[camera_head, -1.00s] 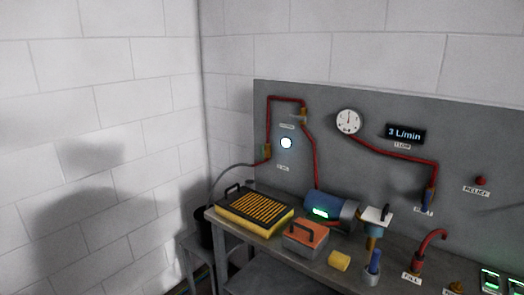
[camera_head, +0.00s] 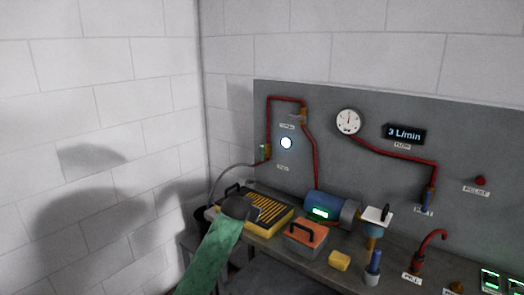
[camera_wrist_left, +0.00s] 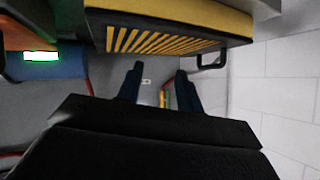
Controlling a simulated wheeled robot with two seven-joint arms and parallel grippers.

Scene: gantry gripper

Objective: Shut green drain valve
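The green drain valve (camera_head: 263,151) is small and sits on the red pipe at the left of the grey panel. In the left wrist view, a green and yellow part (camera_wrist_left: 168,97) shows between the fingers, farther off; it looks like this valve. My left gripper (camera_head: 240,207) is dark, on a green arm, and is in front of the yellow-and-black case, below the valve and apart from it. In the left wrist view, my left gripper (camera_wrist_left: 158,76) has its two fingers spread with nothing between them. How the valve handle stands is too small to tell. My right gripper is not in view.
The yellow case (camera_head: 285,222) with black slats lies on the grey bench, close to my left gripper. An orange-topped box (camera_head: 305,236), a blue pump (camera_head: 325,204) and a yellow block (camera_head: 340,261) stand to its right. A grey hose (camera_head: 220,172) hangs left of the panel.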

